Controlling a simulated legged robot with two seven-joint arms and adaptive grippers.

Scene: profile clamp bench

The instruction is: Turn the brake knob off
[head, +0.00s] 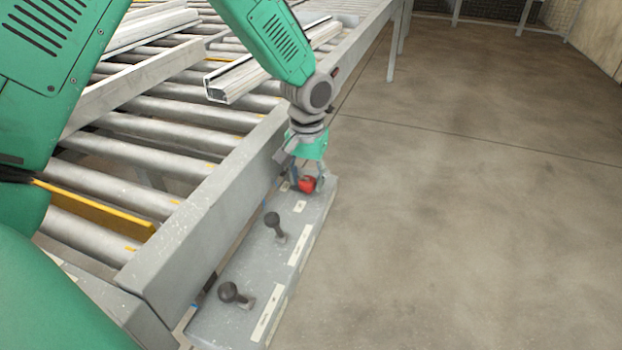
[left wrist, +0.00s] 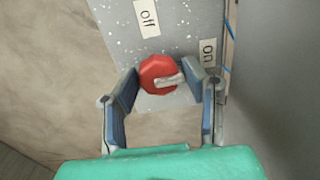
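The brake knob (left wrist: 158,74) is red and round with a pale pointer bar, which points right, roughly to the side of the "on" label (left wrist: 209,52). The "off" label (left wrist: 148,18) is above it in the left wrist view. In the head view the red knob (head: 307,184) is at the far end of a grey control panel (head: 262,247). My left gripper (left wrist: 160,71) is open, its fingertips on either side of the knob and close to it. Whether they touch it is hard to tell. The gripper also shows in the head view (head: 305,182). My right gripper is not in view.
Two dark ball-topped levers (head: 272,220) (head: 230,292) stand on the panel nearer me. A roller conveyor (head: 150,160) with a grey side rail (head: 210,205) runs along the left, with a metal profile (head: 235,82) on it. Open floor (head: 460,200) lies to the right.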

